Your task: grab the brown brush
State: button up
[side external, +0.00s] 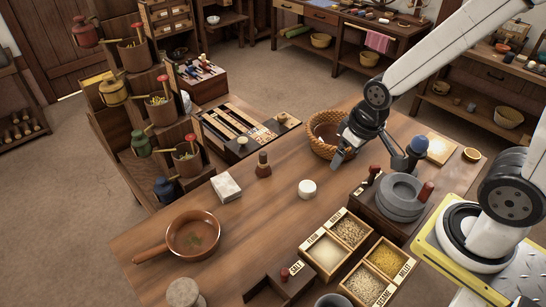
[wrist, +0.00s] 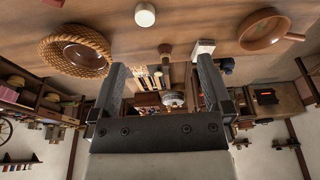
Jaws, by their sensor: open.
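A small brown object that looks like the brush (side external: 263,165) stands upright on the wooden table, left of my gripper in the side view. In the wrist view the brush (wrist: 165,52) shows beyond the fingertips, roughly midway between them and apart from both. My gripper (side external: 340,157) is above the table beside the wicker basket. In the wrist view my gripper (wrist: 162,72) has its two dark fingers spread wide with nothing held between them.
The wicker basket (side external: 316,141) is close to my gripper. A white round pot (side external: 307,188), a pale block (side external: 227,186) and a brown pan (side external: 194,236) stand around the brush. Grain boxes (side external: 327,254) and a stone quern (side external: 399,197) are nearer the front. Bare tabletop lies between brush and basket.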

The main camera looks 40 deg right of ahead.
jog(key=shift+c, duration=1.4)
jog(key=w+d+f+n+t, duration=0.2)
jog(key=w+d+f+t, duration=0.15)
jog(key=w, duration=0.65)
jog(key=w+d+f+n+t, duration=0.15)
jog(key=w+f, duration=0.25)
jog(key=w, duration=0.6)
jog(key=w+f+n+t+y, duration=0.3)
jog(key=f+y, duration=0.5)
jog(key=f, duration=0.3)
jog(key=shift+f+n, duration=0.15)
jog(key=shift+n, duration=0.3)
jog(key=shift+w, duration=0.2)
